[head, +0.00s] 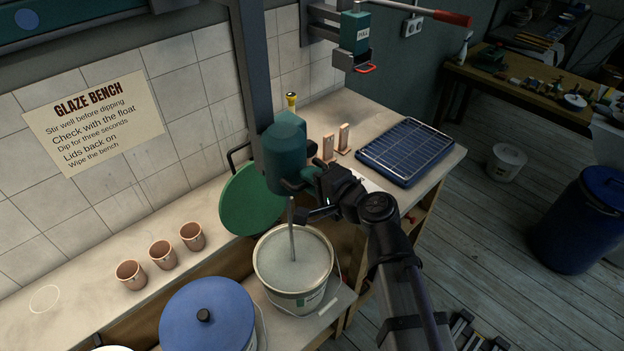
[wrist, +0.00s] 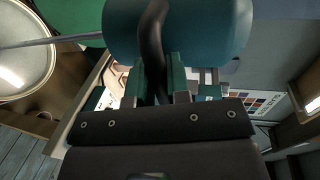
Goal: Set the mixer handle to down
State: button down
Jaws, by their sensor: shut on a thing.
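The mixer (head: 284,158) is a teal motor head on a grey upright post. Its thin metal shaft (head: 292,230) reaches down into an open bucket of pale glaze (head: 283,302). My gripper (head: 316,181) is at the right side of the mixer head, beside its handle. In the wrist view the mixer head (wrist: 180,28) fills the top, and the mixer handle (wrist: 152,42) is a dark curved bar. It runs between the fingers of my gripper (wrist: 157,88), which are shut on it. The handle's far end is hidden behind my gripper.
A green lid (head: 250,200) leans behind the bucket. A blue-lidded bucket (head: 208,316) and several terracotta cups (head: 163,255) are to the left. A blue gridded tray (head: 405,152) lies at right.

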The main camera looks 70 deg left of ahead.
jog(key=shift+d+f, duration=0.15)
jog(key=shift+f, duration=0.1)
jog(key=c, duration=1.5)
grip_release()
jog(key=o, duration=0.3)
jog(key=shift+w, duration=0.1)
jog(key=shift+o, duration=0.5)
jog(key=p+v, duration=0.2)
jog(key=v, duration=0.8)
jog(key=shift+d, duration=0.25)
